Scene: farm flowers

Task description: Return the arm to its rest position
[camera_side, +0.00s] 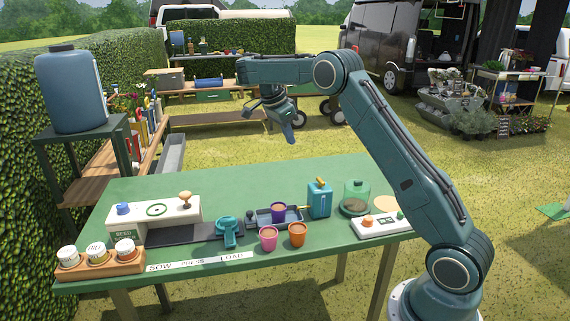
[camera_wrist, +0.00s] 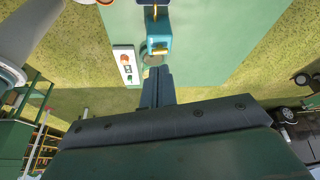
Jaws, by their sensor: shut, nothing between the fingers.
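My gripper (camera_side: 289,133) is in the upper middle of the side view, raised well above the green table (camera_side: 150,187) and apart from everything on it. Its fingers point downward. In the wrist view the two fingers (camera_wrist: 157,72) lie together with nothing between them. My arm reaches up from its base at the lower right and bends over to the left. The teal can (camera_side: 319,200) on the table also shows beyond the fingertips in the wrist view (camera_wrist: 158,38).
On the table stand a seed box (camera_side: 160,215), a rack of jars (camera_side: 98,262), a pink pot (camera_side: 268,238), an orange pot (camera_side: 297,234), a purple pot (camera_side: 278,211) in a tray, a glass dome (camera_side: 356,196) and a white control panel (camera_side: 380,225). The air around my gripper looks free.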

